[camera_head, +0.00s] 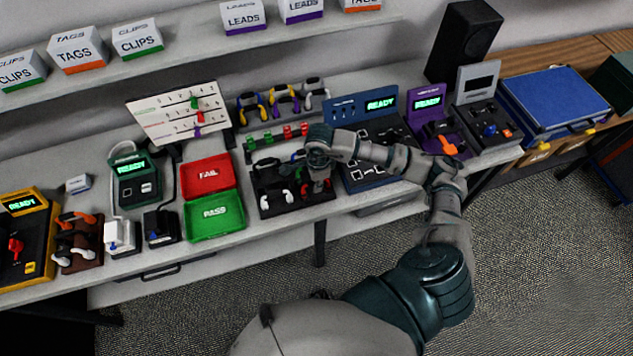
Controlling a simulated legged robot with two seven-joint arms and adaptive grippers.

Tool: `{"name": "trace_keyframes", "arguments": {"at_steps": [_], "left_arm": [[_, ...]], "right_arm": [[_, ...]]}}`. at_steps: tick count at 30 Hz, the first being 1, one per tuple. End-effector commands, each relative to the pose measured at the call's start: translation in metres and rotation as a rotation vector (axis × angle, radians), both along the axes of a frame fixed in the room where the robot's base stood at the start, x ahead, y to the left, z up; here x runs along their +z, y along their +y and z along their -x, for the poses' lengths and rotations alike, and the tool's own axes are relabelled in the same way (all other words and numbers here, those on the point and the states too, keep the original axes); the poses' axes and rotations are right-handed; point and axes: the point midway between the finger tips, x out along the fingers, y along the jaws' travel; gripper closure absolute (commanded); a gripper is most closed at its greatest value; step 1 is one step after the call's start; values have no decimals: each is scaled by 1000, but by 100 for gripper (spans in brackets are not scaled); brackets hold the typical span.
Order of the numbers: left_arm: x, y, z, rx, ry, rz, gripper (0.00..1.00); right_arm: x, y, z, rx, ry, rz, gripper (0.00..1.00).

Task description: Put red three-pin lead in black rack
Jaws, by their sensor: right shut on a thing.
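The black rack (264,202) stands on the bench right of the red and green trays, with white and dark leads in it. My right gripper (318,186) points down over the right part of this rack. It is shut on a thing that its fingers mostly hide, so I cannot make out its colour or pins. The gripper and forearm cover part of the rack. A red lead (15,246) shows on the yellow-framed station at the far left; its pins are too small to tell. My left gripper is not in view.
A red FAIL tray (208,175) and green PASS tray (214,216) lie left of the rack. A blue READY station (358,180) stands close on its right. A rail with green and red clips (287,131) is behind. A shelf with labelled boxes hangs above.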

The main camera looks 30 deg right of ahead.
Motion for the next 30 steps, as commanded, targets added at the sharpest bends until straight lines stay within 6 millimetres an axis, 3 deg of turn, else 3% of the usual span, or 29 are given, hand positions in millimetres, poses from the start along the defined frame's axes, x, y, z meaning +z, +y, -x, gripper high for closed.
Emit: {"name": "trace_keyframes", "arguments": {"at_steps": [9, 10, 13, 20, 23, 30], "left_arm": [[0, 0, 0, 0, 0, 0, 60], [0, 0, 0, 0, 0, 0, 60], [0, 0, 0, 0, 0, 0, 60], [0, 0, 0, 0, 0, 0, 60], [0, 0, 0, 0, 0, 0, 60], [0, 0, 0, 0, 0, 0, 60]], "right_arm": [[0, 0, 0, 0, -1, 0, 100], [0, 0, 0, 0, -1, 0, 78], [0, 0, 0, 0, -1, 0, 54], [0, 0, 0, 0, 0, 0, 52], [0, 0, 0, 0, 0, 0, 27], [0, 0, 0, 0, 0, 0, 25]]}}
